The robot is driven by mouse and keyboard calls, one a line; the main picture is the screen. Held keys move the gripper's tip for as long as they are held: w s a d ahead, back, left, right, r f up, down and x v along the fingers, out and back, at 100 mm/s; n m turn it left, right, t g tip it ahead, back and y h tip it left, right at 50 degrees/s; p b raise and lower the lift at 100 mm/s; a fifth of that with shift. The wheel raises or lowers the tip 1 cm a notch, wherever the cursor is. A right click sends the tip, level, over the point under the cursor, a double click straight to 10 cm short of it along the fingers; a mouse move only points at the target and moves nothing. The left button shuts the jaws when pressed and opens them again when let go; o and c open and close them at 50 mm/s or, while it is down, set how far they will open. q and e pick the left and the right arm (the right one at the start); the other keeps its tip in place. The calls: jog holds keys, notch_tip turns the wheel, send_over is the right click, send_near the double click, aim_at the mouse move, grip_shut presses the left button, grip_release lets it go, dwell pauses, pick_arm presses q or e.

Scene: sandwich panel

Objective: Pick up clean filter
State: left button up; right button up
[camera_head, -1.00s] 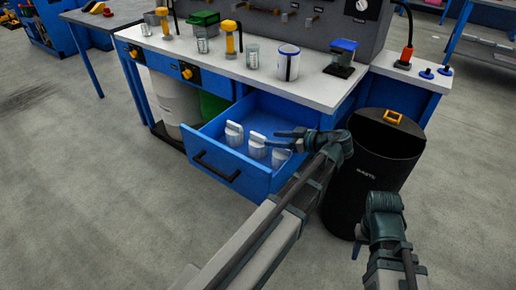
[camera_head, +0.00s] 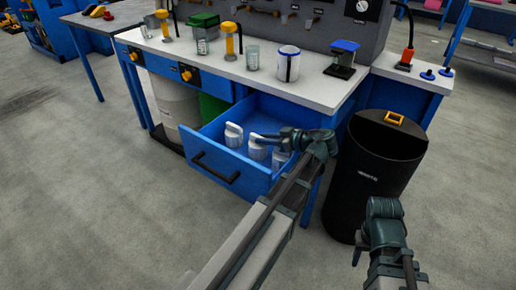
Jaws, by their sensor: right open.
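Three white filter-like canisters stand in the open blue drawer (camera_head: 222,163): a left one (camera_head: 233,135), a middle one (camera_head: 257,150) and a right one (camera_head: 280,158). Which of them is the clean filter I cannot tell. My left gripper (camera_head: 262,137) reaches over the drawer from the right, its fingers just above the middle and right canisters. It partly covers their tops, and its jaw gap is too small to make out. My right gripper (camera_head: 358,252) is open and empty, low in front of the black bin, away from the drawer.
A black bin (camera_head: 370,185) with a yellow-handled lid stands right of the drawer. The floor at the left is clear.

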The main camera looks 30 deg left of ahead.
pick_arm(q)
grip_shut()
dwell(1.0)
